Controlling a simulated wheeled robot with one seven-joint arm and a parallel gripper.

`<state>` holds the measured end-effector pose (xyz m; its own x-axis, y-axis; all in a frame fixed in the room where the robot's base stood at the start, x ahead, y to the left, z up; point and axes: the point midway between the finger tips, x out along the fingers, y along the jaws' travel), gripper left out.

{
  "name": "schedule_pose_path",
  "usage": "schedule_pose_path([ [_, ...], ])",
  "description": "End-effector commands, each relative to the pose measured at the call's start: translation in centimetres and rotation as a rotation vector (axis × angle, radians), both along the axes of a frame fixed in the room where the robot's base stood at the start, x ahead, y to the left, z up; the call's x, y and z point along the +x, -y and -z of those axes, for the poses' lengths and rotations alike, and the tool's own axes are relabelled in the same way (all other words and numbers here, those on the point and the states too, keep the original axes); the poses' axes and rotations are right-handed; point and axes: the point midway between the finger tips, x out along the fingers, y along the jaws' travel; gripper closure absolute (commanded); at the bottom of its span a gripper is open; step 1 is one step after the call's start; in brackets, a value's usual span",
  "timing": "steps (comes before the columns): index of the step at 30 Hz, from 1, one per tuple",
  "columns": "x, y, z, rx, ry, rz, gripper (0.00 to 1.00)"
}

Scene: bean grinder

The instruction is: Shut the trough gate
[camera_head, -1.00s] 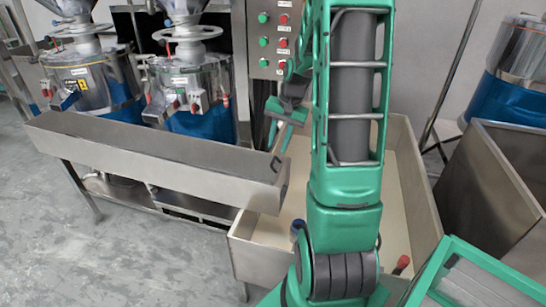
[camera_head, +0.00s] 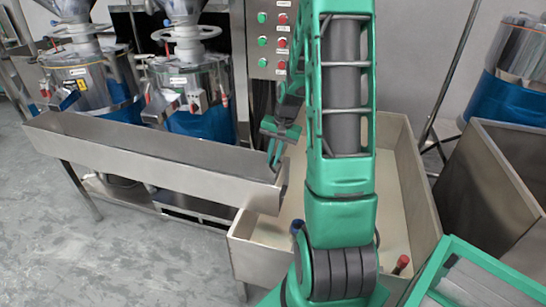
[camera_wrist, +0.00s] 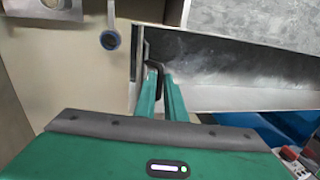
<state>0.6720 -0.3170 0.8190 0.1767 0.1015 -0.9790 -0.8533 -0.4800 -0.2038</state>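The long steel trough (camera_head: 150,150) runs across the left of the head view. Its right end, where the gate (camera_head: 279,174) is, lies just under my gripper (camera_head: 274,160). In the wrist view the trough (camera_wrist: 235,98) opens at the upper right, and a thin upright metal edge, seemingly the gate (camera_wrist: 138,50), stands at its left end. My gripper (camera_wrist: 162,75) points at this end with its two green fingers a small gap apart. A dark curved bar, seemingly a handle (camera_wrist: 156,78), lies between the fingers. Whether they press on it I cannot tell.
A large steel bin (camera_head: 262,258) with a pale inside stands below the trough's right end. Two grinders (camera_head: 190,95) stand behind the trough, beside a panel of buttons (camera_head: 272,40). Another steel bin (camera_head: 490,185) is at the right. The floor at the left is clear.

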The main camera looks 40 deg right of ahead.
Motion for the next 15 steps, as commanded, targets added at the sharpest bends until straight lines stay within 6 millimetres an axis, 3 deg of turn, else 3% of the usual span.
schedule_pose_path([
  [5, 0.3, -0.2, 0.0, 0.002, 0.006, -0.007, 1.0],
  [15, 0.5, -0.4, 2.6, 0.003, 0.01, -0.009, 1.0],
])
